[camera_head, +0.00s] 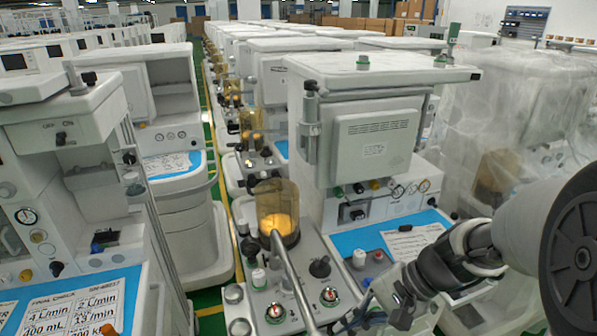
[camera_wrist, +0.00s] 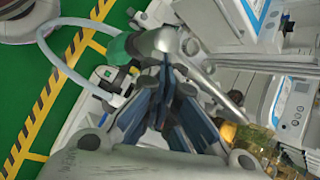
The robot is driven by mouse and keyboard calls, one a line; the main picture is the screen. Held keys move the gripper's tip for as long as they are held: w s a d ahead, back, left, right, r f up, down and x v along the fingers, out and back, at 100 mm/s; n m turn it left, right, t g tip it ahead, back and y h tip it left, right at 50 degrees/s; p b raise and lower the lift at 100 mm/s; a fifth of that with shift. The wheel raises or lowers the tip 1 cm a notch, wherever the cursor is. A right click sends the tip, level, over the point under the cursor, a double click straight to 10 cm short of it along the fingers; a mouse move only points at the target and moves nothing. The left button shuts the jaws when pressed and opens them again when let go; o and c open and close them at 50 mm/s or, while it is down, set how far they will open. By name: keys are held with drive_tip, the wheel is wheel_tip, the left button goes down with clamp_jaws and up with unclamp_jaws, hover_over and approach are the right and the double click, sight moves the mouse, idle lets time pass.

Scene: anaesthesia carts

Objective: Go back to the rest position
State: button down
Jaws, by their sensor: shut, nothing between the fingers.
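My gripper (camera_wrist: 172,88) shows in the wrist view with its dark blue-grey fingers together and nothing between them. In the head view my arm comes in from the right, and the gripper end (camera_head: 362,312) is low in the picture, partly cut off by the bottom edge. It is over the front of an anaesthesia cart (camera_head: 372,150) with a large white housing and a blue work surface. A curved metal tube (camera_head: 288,268) rises close to the left of the gripper. In the wrist view a metal tube end (camera_wrist: 150,42) and a green part (camera_wrist: 118,48) appear just beyond the fingers.
An amber canister (camera_head: 277,208) stands on the cart, and knobs line its front. Another cart (camera_head: 70,125) stands at left; a plastic-wrapped one (camera_head: 530,110) is at right. More carts run back in rows. Green floor (camera_wrist: 20,80) with a yellow-black stripe (camera_wrist: 48,90) shows beside the cart.

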drive_tip(key=s+d+r+n+t+h, duration=0.4)
drive_tip(key=s+r+n+h, duration=0.3)
drive_tip(key=s, duration=0.6)
wheel_tip(320, 180, up, 2)
drive_tip(key=shift+s+d+r+n+h, duration=0.1)
drive_tip(key=shift+s+d+n+h, duration=0.2)
drive_tip(key=shift+n, duration=0.7)
drive_tip(key=shift+a, duration=0.1)
